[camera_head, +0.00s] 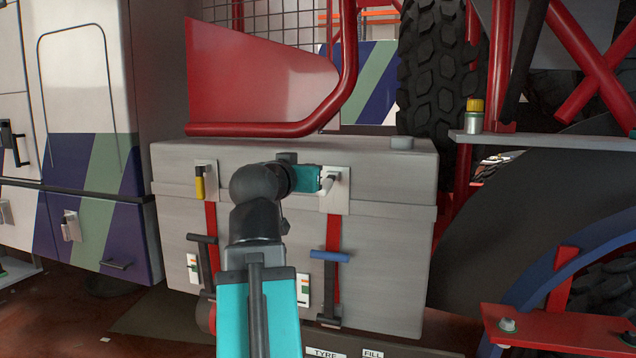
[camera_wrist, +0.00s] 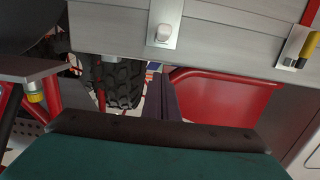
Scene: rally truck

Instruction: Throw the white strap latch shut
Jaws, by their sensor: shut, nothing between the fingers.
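The white strap latch (camera_head: 328,185) is a small white lever on a pale plate (camera_head: 338,198), at the right of the grey box front, above a red strap. In the wrist view the white latch (camera_wrist: 164,34) shows as a short white knob on its plate. My gripper (camera_head: 318,180) is beside the latch in the head view; its teal body hides part of the plate, and contact cannot be told. In the wrist view my dark fingers (camera_wrist: 161,82) are together and empty, with their tips a little below the latch in the picture.
The grey box (camera_head: 390,270) also carries a yellow latch (camera_head: 200,183) at left, a black handle (camera_head: 202,239) and a blue handle (camera_head: 330,257). A red panel and tube (camera_head: 260,128) lie above the lid; a tyre (camera_head: 432,70) stands behind at right.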

